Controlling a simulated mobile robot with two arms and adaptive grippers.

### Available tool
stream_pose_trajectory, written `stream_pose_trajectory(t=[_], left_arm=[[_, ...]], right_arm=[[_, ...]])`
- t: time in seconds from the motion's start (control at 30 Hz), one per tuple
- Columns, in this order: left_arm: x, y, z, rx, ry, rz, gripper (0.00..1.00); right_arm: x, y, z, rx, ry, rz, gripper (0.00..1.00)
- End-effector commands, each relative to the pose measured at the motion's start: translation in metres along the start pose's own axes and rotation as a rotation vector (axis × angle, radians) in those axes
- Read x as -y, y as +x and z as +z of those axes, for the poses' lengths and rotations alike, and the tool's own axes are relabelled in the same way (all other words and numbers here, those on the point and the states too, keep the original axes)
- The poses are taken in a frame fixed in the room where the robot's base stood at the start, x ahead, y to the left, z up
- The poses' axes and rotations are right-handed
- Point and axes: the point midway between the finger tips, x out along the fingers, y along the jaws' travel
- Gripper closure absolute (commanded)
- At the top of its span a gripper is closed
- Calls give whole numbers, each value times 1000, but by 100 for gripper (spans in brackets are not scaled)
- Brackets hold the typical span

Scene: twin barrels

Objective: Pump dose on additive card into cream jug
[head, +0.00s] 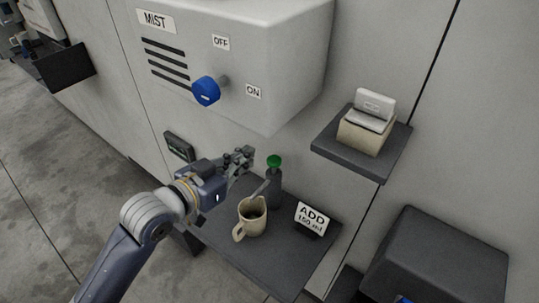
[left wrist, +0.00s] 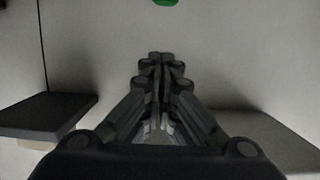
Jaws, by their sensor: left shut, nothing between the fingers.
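The cream jug (head: 251,222) stands upright on a dark shelf (head: 270,262), with its handle toward the lower left. Behind it is a dark pump bottle (head: 275,190) with a green top (head: 274,161); its spout reaches over the jug's mouth. The additive card (head: 312,216) reads "ADD 150 ml" and stands right of the jug. My left gripper (head: 247,156) is shut and empty, just left of the green top and apart from it in the picture. In the left wrist view the shut fingers (left wrist: 161,62) point toward a green patch (left wrist: 165,2) at the top edge.
A grey MIST box (head: 230,60) with a blue knob (head: 206,91) overhangs above. A small wall display (head: 179,146) is left of the gripper. A side shelf (head: 335,153) at right holds a beige block with a card (head: 374,104). A dark box (head: 440,255) stands lower right.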

Motion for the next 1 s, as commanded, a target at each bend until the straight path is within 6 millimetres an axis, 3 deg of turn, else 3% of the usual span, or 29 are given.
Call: stream_pose_trajectory(t=[0.37, 0.93, 1.0], left_arm=[[0, 9, -1, 1, -3, -1, 100], [0, 100, -1, 3, -3, 0, 100], [0, 103, 12, 10, -3, -1, 100]], right_arm=[[0, -3, 0, 0, 0, 0, 100], [0, -28, -2, 1, 0, 0, 100], [0, -31, -2, 1, 0, 0, 100]])
